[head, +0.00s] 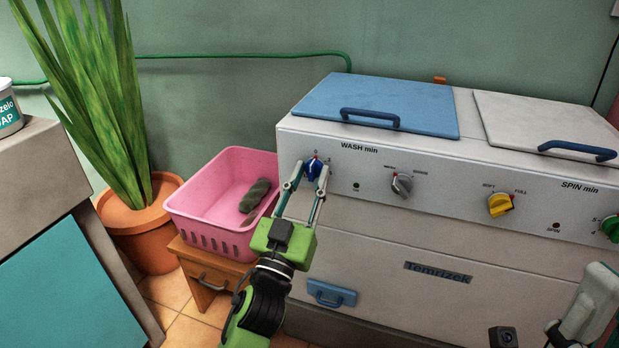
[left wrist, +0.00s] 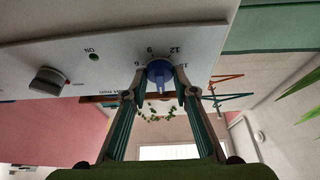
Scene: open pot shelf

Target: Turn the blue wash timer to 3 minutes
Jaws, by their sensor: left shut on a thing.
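The blue wash timer knob (head: 314,165) sits at the left end of the white washer panel, below the words "WASH min". My left gripper (head: 311,173) has one finger on each side of this knob and is shut on it. The left wrist view shows the knob (left wrist: 159,72) between the two fingertips (left wrist: 160,92), with the printed numbers 6, 9 and 12 around it. I cannot tell the exact number at the knob's pointer. Part of my right arm and gripper (head: 575,322) shows at the bottom right, away from the knob; its jaws are unclear.
A grey knob (head: 402,184), a yellow knob (head: 500,204) and a green knob (head: 611,228) follow to the right on the panel. A pink basket (head: 199,228) on a wooden stool (head: 202,275) stands left of the washer.

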